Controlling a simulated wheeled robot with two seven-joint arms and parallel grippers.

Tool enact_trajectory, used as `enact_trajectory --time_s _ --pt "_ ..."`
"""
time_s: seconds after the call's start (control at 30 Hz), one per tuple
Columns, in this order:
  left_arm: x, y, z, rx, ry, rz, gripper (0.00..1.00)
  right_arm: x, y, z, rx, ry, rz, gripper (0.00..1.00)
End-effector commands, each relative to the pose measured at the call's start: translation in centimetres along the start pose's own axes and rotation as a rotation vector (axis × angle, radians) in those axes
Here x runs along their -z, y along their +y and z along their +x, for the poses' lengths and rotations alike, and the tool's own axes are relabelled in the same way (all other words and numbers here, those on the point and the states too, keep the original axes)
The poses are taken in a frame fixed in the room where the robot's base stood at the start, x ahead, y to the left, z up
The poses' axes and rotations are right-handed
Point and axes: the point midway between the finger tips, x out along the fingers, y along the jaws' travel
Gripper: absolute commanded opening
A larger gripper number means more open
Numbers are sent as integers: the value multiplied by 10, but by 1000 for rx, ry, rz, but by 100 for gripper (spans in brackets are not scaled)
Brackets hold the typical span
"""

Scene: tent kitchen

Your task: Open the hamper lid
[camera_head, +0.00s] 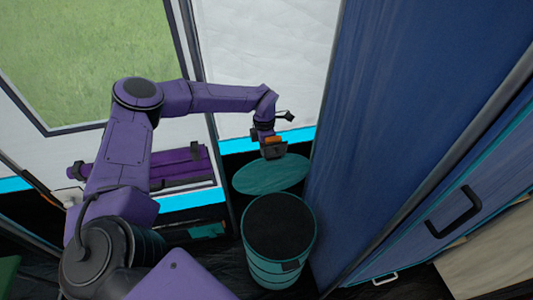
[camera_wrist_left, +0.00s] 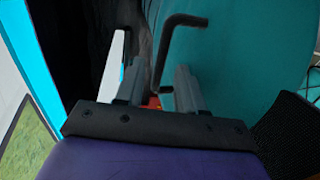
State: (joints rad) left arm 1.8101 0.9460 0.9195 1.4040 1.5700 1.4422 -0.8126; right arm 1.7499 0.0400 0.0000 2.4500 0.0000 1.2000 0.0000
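The hamper (camera_head: 280,262) is a teal round bin with a dark top opening, standing on the floor in the head view. Its teal lid (camera_head: 270,174) is raised behind the opening, tilted up away from the rim. My left gripper (camera_head: 274,152) is at the lid's upper edge. In the left wrist view the lid (camera_wrist_left: 250,60) fills the right side, with a thin black bent handle (camera_wrist_left: 166,50) on it. The fingers of my left gripper (camera_wrist_left: 156,88) are apart, and the handle's lower end lies between them; I cannot tell whether they touch it. My right gripper is not in view.
A blue panel (camera_head: 410,90) stands close on the right of the hamper, with a cabinet drawer handle (camera_head: 454,212) farther right. A white tent wall (camera_head: 260,60) is behind. A purple bundle (camera_head: 180,166) lies to the left, under my left arm.

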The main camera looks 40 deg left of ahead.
Motion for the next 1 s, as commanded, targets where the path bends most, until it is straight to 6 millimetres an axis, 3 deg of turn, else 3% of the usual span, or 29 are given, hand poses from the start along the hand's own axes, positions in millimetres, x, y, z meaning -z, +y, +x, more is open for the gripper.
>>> enact_trajectory --time_s 0.3,0.5,1.0 --pt "-1 1 -70 -4 -4 1 38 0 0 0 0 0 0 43" --pt "0 0 -98 -1 0 0 38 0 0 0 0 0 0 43" --pt "0 0 -102 0 0 1 38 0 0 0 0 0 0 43"
